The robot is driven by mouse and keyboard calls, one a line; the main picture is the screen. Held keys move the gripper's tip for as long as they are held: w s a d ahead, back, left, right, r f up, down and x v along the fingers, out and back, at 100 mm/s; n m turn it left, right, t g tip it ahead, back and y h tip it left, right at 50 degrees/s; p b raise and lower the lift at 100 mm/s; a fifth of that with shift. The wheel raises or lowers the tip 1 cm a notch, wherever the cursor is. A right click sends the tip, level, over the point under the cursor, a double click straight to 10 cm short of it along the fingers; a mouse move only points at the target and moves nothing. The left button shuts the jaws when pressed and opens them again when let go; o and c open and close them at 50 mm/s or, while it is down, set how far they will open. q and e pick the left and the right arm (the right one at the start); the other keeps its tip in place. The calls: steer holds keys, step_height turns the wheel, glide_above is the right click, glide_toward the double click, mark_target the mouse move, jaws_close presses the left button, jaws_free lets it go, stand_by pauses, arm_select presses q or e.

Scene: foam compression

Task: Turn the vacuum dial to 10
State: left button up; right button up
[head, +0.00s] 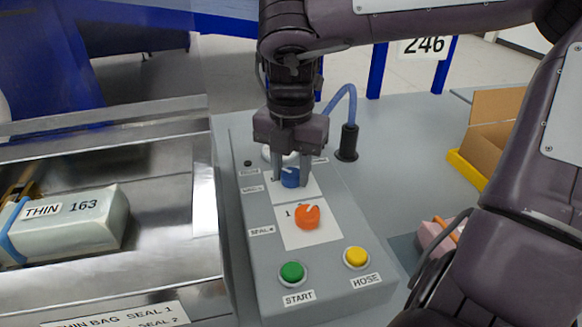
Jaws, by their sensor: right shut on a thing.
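The vacuum dial is a blue knob (290,178) near the far end of the grey control panel (338,270). My right gripper (291,180) points down from above and is shut on the blue knob, one finger on each side. The gripper hides part of the dial's scale and its labels, so I cannot read the setting. An orange dial (307,217) with a white pointer sits nearer on the panel, beside a "SEAL" label. My left gripper does not show.
A green START button (292,272) and a yellow HOSE button (356,257) are at the panel's near end. A blue hose (343,97) rises from a black fitting behind. A metal chamber at left holds a pack (70,225) marked THIN 163. A cardboard box (492,130) stands at right.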

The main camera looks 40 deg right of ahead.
steer(key=shift+m, duration=0.8)
steer(key=shift+w+m, duration=0.1)
steer(key=shift+m, duration=1.1)
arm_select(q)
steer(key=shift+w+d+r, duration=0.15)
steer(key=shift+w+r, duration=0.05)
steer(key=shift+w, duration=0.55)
arm_select(e)
steer(key=shift+m, duration=0.3)
arm_select(q)
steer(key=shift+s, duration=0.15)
steer(key=shift+b, duration=0.3)
arm_select(e)
steer(key=o, duration=1)
steer(key=shift+r, duration=0.1)
